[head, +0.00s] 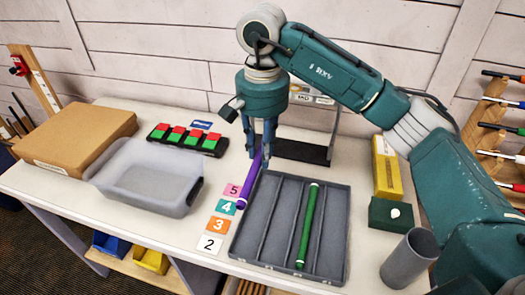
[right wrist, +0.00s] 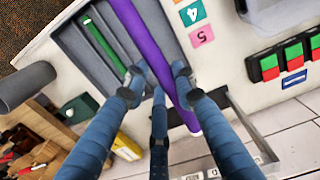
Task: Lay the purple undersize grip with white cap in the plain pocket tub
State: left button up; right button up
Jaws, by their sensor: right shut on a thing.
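The purple grip (head: 250,180) is held in my right gripper (head: 262,148), whose fingers are shut around it near its far end. It slants toward the front left, over the numbered cards and beside the tray's left edge. In the right wrist view the purple grip (right wrist: 146,38) crosses between the fingers (right wrist: 158,78), with a pale end at the lower right. A plain grey open tub (head: 150,185) stands to the left and looks empty. My left gripper is not in view.
A grey divided tray (head: 262,215) holds a green grip (head: 307,225) in one lane. Numbered cards (head: 218,226) lie between tub and tray. A cardboard box (head: 75,140), red-green blocks (head: 187,138), a grey cup (head: 410,258) and a dark green block (head: 391,214) stand around.

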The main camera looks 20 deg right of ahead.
jog(key=shift+r+p, duration=1.85)
jog(key=shift+r, duration=0.7)
